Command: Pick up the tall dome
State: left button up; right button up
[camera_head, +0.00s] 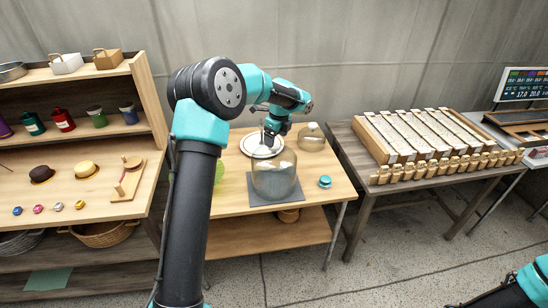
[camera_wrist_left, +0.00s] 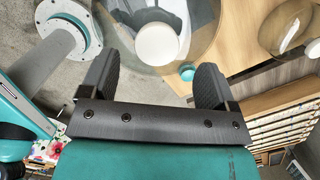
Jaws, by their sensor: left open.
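The tall dome (camera_head: 275,180) is clear glass and stands upright on a dark grey mat (camera_head: 262,199) on the middle table. My left gripper (camera_head: 270,133) is above and behind it in the head view, beside a white round plate (camera_head: 262,152). In the left wrist view my left gripper (camera_wrist_left: 155,82) has its two fingers wide apart with nothing held between them. A large clear glass shape, seemingly the tall dome (camera_wrist_left: 200,28), shows beyond the fingers, with a white round thing (camera_wrist_left: 157,44) at its middle. The right gripper is out of view.
A lower glass dome (camera_head: 312,138) stands behind the tall one; it also shows in the left wrist view (camera_wrist_left: 290,28). A small teal item (camera_head: 325,182) sits right of the mat. A shelf unit (camera_head: 140,90) stands left, and a table with a wooden tray (camera_head: 372,150) stands right.

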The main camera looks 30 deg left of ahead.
aim_at(274, 166)
pick_arm(q)
jog(key=shift+s+a+f, duration=0.1)
jog(key=shift+a+f, duration=0.1)
jog(key=shift+f, duration=1.1)
jog(key=shift+a+f, duration=0.2)
jog(key=shift+f, duration=1.05)
jog(key=c, duration=1.2)
